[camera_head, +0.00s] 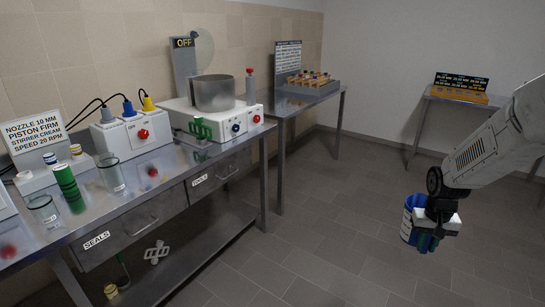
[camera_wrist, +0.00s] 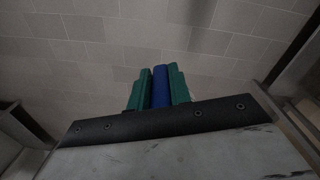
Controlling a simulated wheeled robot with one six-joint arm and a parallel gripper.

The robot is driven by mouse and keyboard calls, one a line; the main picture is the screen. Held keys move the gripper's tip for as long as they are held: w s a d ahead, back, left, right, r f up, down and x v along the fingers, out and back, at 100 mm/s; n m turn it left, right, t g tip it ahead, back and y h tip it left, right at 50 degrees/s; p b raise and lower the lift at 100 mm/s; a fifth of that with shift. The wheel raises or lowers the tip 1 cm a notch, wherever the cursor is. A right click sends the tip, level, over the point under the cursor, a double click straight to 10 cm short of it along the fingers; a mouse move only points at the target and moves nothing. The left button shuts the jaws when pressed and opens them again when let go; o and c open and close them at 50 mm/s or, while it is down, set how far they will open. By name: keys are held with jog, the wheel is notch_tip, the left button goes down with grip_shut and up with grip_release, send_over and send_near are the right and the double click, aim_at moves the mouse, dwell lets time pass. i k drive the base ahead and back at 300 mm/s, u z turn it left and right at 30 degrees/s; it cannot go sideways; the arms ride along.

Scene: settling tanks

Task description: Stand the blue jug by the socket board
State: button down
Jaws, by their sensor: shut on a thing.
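The blue jug (camera_head: 408,222) hangs in my gripper (camera_head: 430,241) at the right of the head view, in the air over the floor and apart from the tables. The gripper is shut on it, and its body hides part of the jug. In the wrist view a blue strip of the jug (camera_wrist: 160,88) shows between the green fingers (camera_wrist: 161,95).
Behind stand a table with a rack (camera_head: 312,82) and another with a dark board (camera_head: 461,85). Open floor lies between.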

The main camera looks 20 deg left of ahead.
aim_at(171, 165)
jog(key=u, duration=1.6)
